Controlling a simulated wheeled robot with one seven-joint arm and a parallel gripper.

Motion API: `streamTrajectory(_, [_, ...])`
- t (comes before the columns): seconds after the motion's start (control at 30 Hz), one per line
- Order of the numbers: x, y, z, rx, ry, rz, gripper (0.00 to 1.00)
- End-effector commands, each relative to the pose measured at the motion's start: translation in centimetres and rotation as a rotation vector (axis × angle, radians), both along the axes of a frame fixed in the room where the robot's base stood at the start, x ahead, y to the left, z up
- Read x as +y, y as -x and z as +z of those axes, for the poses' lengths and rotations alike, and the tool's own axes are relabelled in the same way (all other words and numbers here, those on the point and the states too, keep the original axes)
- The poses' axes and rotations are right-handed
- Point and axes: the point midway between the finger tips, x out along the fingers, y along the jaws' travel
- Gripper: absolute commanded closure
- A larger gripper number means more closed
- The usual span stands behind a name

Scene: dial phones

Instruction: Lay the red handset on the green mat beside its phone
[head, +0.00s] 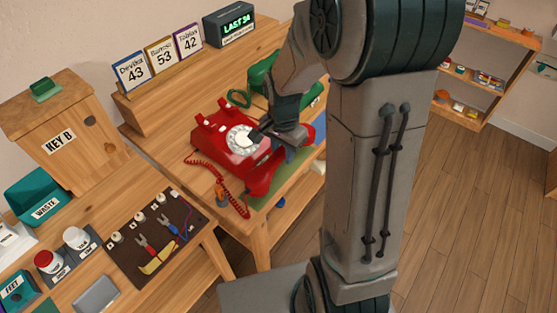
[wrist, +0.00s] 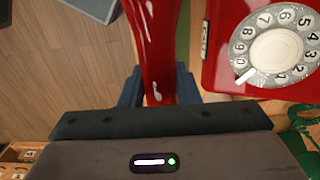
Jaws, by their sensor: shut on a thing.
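The red handset (head: 264,178) is in my gripper (head: 281,146), to the right of and in front of the red phone (head: 222,155). The wrist view shows the handset (wrist: 163,40) between the two blue-grey fingers (wrist: 160,88). The red phone, with its white dial, stands at the right of that view (wrist: 225,65). The green mat (head: 292,190) shows under and beside the handset near the table's front edge. Whether the handset touches the mat cannot be told. My arm hides part of the handset's far end.
A green phone (head: 262,72) stands behind the red one. The coiled red cord (head: 236,202) hangs at the table's front edge. A brown tool board (head: 150,240) lies on the nearer bench. A wooden key box (head: 65,130) stands left. The floor (head: 440,200) is open at right.

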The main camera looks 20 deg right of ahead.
Motion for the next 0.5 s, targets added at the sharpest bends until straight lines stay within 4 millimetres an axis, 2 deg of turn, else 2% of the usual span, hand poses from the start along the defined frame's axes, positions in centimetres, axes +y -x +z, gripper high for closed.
streamTrajectory(0.17, [0.8,-0.5,-0.9,0.0,0.0,0.0,1.0])
streamTrajectory(0.4, [0.8,-0.5,-4.0,0.001,0.0,0.001,1.0])
streamTrajectory(0.5, [0.8,-0.5,-4.5,-0.001,-0.001,0.001,1.0])
